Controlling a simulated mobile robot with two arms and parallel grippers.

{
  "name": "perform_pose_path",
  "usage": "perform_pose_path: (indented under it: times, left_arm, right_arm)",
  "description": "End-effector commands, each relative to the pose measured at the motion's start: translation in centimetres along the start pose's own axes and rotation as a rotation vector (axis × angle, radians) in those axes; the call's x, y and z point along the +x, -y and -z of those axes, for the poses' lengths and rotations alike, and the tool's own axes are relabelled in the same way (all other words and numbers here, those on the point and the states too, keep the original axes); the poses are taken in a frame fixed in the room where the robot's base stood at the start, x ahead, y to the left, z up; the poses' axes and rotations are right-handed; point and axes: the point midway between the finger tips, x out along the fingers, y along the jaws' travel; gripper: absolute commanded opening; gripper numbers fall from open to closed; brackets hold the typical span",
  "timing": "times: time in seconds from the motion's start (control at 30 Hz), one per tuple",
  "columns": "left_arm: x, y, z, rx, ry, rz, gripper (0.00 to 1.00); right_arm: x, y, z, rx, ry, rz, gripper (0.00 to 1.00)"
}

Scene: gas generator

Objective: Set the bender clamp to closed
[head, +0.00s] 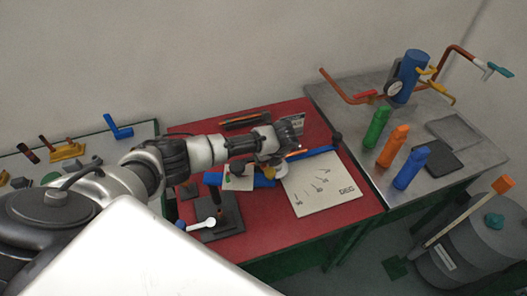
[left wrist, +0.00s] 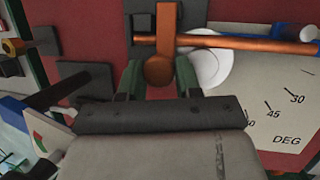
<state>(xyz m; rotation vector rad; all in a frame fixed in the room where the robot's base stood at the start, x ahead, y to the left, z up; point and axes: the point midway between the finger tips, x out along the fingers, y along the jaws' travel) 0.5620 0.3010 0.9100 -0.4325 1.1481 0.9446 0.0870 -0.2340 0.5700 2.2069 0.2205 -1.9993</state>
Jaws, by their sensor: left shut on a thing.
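The bender stands on the red table, with a white angle board (head: 325,187) marked DEG and blue parts (head: 262,181); the board also shows in the left wrist view (left wrist: 265,105). An orange clamp lever (left wrist: 166,22) with a rounded end crosses a copper-coloured tube (left wrist: 240,42) beside a white disc (left wrist: 208,68). My left gripper (left wrist: 158,70) has one finger on each side of the lever's rounded end and is shut on it. In the head view my left arm hides much of the clamp, and I cannot tell its exact setting. My right gripper is not in view.
The red table (head: 290,245) is clear at its front edge. A grey table (head: 459,183) at right holds green, orange and blue bottles. A grey tank (head: 470,245) stands at lower right.

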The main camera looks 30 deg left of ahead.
Motion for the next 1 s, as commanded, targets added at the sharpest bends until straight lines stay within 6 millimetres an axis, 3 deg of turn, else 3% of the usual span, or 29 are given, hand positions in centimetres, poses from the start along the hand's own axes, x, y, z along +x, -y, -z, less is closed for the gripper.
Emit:
perform_pose_path:
  times: [0.03,0.5,0.53,0.67,1.0]
  left_arm:
    - [0.27,-0.11,0.71,0.008,-0.012,-0.006,0.00]
    - [0.38,-0.10,0.82,0.009,-0.012,-0.007,0.00]
    - [0.37,-0.10,0.81,0.009,-0.011,-0.007,0.38]
    - [0.30,-0.07,0.61,0.006,-0.008,-0.005,0.57]
    - [-0.24,0.01,0.32,0.003,-0.004,-0.001,0.57]
  right_arm:
    - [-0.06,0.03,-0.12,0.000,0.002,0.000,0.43]
    - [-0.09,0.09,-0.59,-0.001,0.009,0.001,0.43]
    - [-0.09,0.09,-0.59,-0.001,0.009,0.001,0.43]
    - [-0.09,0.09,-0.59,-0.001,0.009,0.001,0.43]
    - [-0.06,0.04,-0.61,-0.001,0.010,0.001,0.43]
